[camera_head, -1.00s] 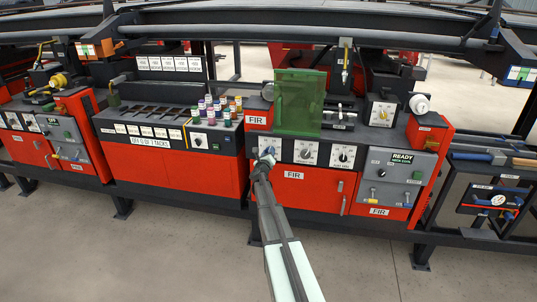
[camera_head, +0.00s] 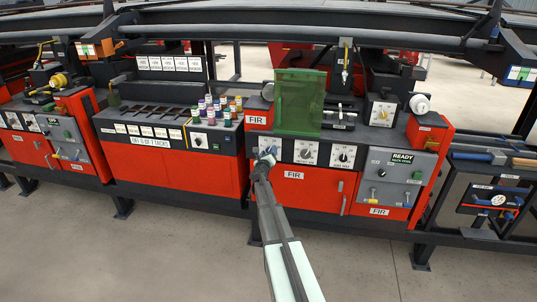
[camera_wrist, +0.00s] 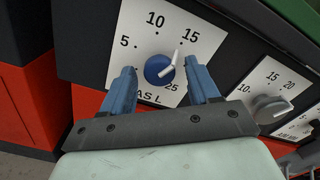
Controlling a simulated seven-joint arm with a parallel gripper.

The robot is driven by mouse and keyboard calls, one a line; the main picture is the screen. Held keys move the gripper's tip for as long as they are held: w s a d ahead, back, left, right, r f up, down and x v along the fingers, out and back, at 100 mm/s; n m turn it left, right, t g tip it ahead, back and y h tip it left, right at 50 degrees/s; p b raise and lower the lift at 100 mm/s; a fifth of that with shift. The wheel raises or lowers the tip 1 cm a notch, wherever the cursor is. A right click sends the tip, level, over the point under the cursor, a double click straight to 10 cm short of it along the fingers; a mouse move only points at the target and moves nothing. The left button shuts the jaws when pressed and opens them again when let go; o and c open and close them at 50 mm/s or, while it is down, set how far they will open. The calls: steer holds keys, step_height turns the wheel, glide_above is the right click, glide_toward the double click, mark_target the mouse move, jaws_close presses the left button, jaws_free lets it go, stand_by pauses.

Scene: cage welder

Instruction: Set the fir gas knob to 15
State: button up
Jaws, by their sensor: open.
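The blue gas knob (camera_wrist: 158,69) sits on a white dial plate (camera_wrist: 135,45) marked 5, 10, 15 and 25 in the wrist view. Its white pointer (camera_wrist: 169,60) points up and right, toward 15. The label below is partly hidden and reads "AS L". My gripper (camera_wrist: 162,84) is open, with one blue finger on each side of the knob's lower part, and a gap shows on both sides. In the head view my gripper (camera_head: 265,159) is at the leftmost dial (camera_head: 269,148) of the red FIR station and hides part of it.
Two more dials (camera_head: 306,151) stand to the right on the same panel; the grey knob (camera_wrist: 270,108) of the nearer one shows in the wrist view. A green translucent screen (camera_head: 298,100) stands above the panel. A grey READY box (camera_head: 385,178) is at the right.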

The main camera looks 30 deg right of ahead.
steer(key=shift+s+a, duration=0.1)
steer(key=v, duration=1.3)
steer(key=shift+s+a, duration=0.2)
